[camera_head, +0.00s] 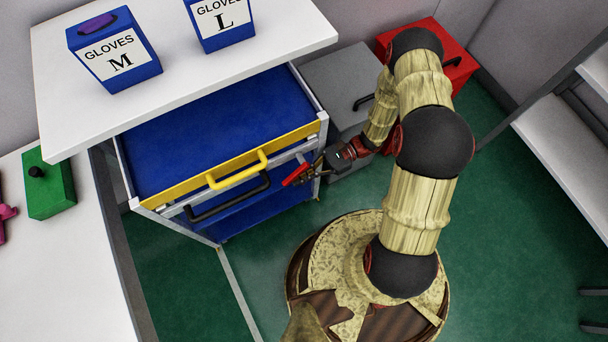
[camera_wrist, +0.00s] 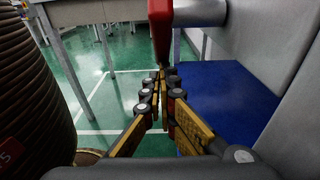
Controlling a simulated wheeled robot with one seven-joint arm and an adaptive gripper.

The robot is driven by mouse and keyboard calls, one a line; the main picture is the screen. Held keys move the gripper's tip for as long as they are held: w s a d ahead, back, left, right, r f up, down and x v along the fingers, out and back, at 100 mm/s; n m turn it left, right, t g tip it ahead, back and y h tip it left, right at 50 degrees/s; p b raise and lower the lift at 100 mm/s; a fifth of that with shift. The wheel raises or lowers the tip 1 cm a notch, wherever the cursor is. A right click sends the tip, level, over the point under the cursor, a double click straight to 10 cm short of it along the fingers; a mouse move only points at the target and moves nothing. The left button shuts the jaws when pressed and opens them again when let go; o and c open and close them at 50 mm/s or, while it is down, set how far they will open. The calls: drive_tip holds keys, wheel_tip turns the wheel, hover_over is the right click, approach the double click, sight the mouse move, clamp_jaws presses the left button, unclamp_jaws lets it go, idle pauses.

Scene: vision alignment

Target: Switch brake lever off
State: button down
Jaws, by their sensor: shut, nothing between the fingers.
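The red brake lever (camera_head: 296,174) is at the right front corner of the blue cart with the yellow handle, and it slants in the picture. In the wrist view the red lever (camera_wrist: 160,30) hangs down from the top, with its lower end close to my fingertips. My gripper (camera_head: 317,164) is just right of the lever. In the wrist view my gripper (camera_wrist: 162,78) has its fingers together with nothing held between them. I cannot tell whether the fingertips touch the lever.
The cart's yellow handle (camera_head: 237,169) and a black handle (camera_head: 228,197) are left of the lever. A grey box (camera_head: 338,83) and a red box (camera_head: 447,77) stand behind my arm. A white tabletop (camera_head: 180,70) holds blue glove boxes. Green floor (camera_head: 500,240) is open at right.

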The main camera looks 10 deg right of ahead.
sight(291, 182)
drive_tip(key=shift+s+a+r+p, duration=0.2)
drive_tip(key=shift+a+r+p, duration=0.3)
drive_tip(key=shift+a+p, duration=0.15)
drive_tip(key=shift+s+a+r+p, duration=0.2)
drive_tip(key=shift+a+r+p, duration=0.3)
drive_tip(key=shift+a, duration=0.35)
idle(0.6)
drive_tip(key=w+d+f, duration=0.3)
drive_tip(key=d+f, duration=0.5)
drive_tip(key=d, duration=0.1)
drive_tip(key=shift+d+b, duration=0.4)
drive_tip(key=shift+b, duration=0.05)
drive_tip(key=shift+s+f, duration=0.1)
